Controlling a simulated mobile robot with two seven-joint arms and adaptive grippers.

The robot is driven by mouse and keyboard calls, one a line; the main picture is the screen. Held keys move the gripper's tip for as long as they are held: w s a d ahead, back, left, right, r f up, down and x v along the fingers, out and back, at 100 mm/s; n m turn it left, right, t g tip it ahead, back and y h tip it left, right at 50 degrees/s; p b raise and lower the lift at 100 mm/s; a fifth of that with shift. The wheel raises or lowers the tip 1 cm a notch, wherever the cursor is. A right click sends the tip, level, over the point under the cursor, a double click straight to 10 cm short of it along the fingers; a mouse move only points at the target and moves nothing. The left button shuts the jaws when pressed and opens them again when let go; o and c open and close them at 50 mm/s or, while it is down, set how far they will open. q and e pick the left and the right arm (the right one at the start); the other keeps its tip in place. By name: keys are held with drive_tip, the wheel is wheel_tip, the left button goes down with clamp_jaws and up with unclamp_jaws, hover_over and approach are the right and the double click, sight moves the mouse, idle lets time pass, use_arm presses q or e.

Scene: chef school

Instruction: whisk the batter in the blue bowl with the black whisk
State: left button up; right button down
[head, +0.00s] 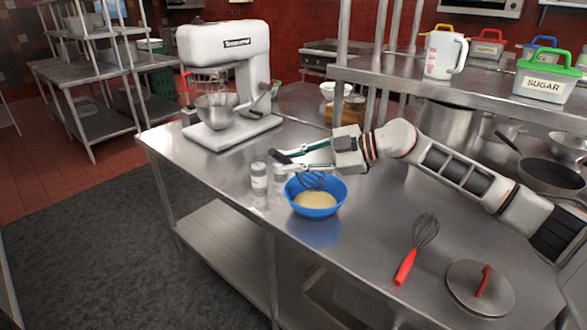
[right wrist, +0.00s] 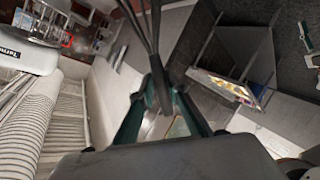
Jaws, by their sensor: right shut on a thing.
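The blue bowl (head: 317,213) stands on the steel table with pale yellow batter (head: 315,200) in it. My right gripper (head: 291,159) is above the bowl's far left rim, shut on the black whisk (head: 313,181). The whisk's wires hang over the bowl's inside, near its far side; I cannot tell whether they touch the batter. In the right wrist view the whisk (right wrist: 157,78) is pinched between the green fingers (right wrist: 160,98). My left gripper is not in view.
Two shakers (head: 259,176) stand close left of the bowl. A red-handled whisk (head: 404,268) and a lid (head: 480,288) lie to the right, near the front. A white stand mixer (head: 226,42) stands behind left. A shelf with a sugar tub (head: 543,86) rises at the back right.

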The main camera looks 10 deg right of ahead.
wheel_tip(320, 180, up, 8)
drive_tip(key=shift+f, duration=0.2)
idle(0.4)
idle(0.5)
